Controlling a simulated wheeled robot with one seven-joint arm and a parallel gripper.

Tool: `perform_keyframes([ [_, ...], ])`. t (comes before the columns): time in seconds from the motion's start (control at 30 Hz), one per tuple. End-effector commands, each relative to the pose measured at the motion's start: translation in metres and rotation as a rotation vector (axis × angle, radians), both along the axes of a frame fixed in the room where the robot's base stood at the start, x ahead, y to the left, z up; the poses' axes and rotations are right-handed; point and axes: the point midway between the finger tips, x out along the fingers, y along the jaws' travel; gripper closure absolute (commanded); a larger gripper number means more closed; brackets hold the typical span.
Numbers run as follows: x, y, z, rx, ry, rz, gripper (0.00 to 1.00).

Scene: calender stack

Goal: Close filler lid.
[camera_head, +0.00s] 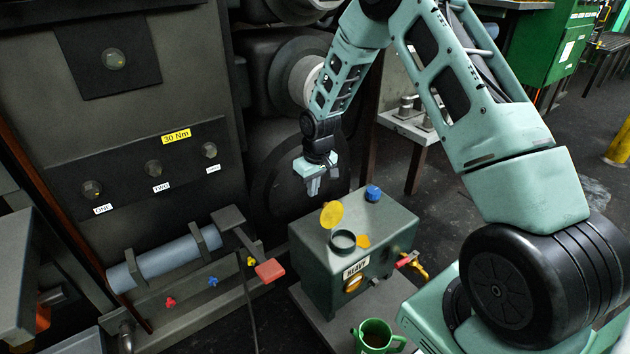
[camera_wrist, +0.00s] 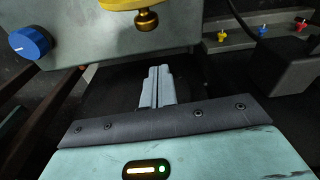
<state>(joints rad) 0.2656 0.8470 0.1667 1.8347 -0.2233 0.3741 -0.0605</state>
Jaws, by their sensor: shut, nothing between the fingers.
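The filler lid (camera_head: 332,214) is a round yellow disc, standing open and tilted up behind the dark round filler neck (camera_head: 343,240) on top of the green-grey tank (camera_head: 395,225). In the wrist view the yellow lid (camera_wrist: 125,3) is cut by the top edge, with a brass knob (camera_wrist: 146,20) below it. My gripper (camera_head: 314,190) is above and behind the tank's back left edge, apart from the lid. In the wrist view its fingers (camera_wrist: 157,85) are together and empty. The neck is not seen in the wrist view.
A red-handled valve (camera_head: 408,260) is at the tank's right side. A green mug (camera_head: 376,336) stands in front. A red pad (camera_head: 270,271) is to the left.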

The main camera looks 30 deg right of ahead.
Motion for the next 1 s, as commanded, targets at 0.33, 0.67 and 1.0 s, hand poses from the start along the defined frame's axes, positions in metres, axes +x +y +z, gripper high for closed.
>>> perform_keyframes([
  [0.33, -0.028, -0.003, -0.016, 0.0, -0.001, 0.0, 1.0],
  [0.67, -0.037, -0.003, -0.013, 0.0, -0.001, 0.001, 1.0],
  [1.0, -0.034, -0.003, -0.011, 0.001, -0.016, 0.001, 1.0],
])
